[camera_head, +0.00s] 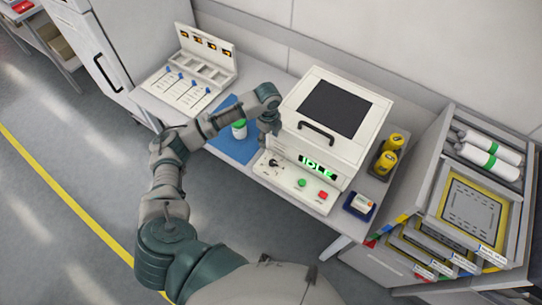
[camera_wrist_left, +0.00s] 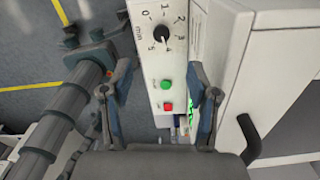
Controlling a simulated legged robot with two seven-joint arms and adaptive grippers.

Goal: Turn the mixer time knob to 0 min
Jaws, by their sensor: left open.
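The mixer time knob (camera_head: 272,163) is a small black knob at the left end of the mixer's white front panel. In the left wrist view the knob (camera_wrist_left: 162,37) sits inside a ring of numbers 0 to 5 marked "min". I cannot tell for sure which number it points at. My left gripper (camera_head: 268,126) hangs above and behind the knob, by the mixer's left side. In the left wrist view its two fingers (camera_wrist_left: 160,72) are spread wide and empty, apart from the knob. My right gripper does not show.
The mixer (camera_head: 335,108) has a closed lid with a black handle and a green IDLE display. Green (camera_head: 301,183) and red (camera_head: 323,195) buttons sit right of the knob. A green-white jar (camera_head: 239,130) stands on a blue mat (camera_head: 231,149). Yellow jars (camera_head: 390,152) stand at right.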

